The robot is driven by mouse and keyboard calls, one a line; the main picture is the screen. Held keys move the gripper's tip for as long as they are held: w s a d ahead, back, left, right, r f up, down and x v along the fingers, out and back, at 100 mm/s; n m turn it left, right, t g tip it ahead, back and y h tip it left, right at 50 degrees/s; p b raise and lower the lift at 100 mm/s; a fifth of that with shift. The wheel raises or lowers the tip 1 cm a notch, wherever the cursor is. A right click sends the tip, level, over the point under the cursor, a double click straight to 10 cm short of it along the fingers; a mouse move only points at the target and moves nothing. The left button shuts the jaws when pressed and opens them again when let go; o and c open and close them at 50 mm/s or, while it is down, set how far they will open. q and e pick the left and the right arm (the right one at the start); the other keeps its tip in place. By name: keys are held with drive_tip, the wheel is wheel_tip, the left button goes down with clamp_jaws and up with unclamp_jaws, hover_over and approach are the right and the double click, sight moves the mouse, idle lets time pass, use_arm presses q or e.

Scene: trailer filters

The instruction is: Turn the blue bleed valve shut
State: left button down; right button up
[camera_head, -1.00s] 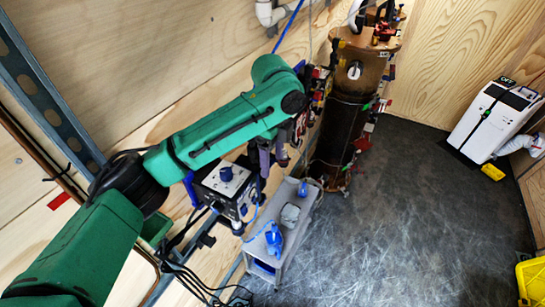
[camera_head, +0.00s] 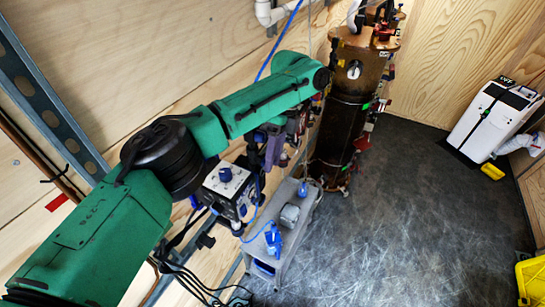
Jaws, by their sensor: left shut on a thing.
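My left arm, green with black joints, comes in from the left and bends down at its far end beside the brown column. My left gripper (camera_head: 273,150) is small and dark there, below the bend, between a control box and the column. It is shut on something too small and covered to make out. I cannot pick out the blue bleed valve with certainty; the arm's far end covers part of the fittings by the wall. A blue knob (camera_head: 226,174) shows on top of the control box (camera_head: 228,188), left of the gripper. My right gripper is out of view.
The tall brown column (camera_head: 343,125) with red and green fittings stands right of the gripper. A grey cart (camera_head: 283,240) with blue items is below. Cables hang at lower left. A white machine (camera_head: 492,118) and yellow bin (camera_head: 532,278) are at right. The dark floor between is clear.

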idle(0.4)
use_arm(q)
drive_tip(key=shift+c, duration=2.2)
unclamp_jaws()
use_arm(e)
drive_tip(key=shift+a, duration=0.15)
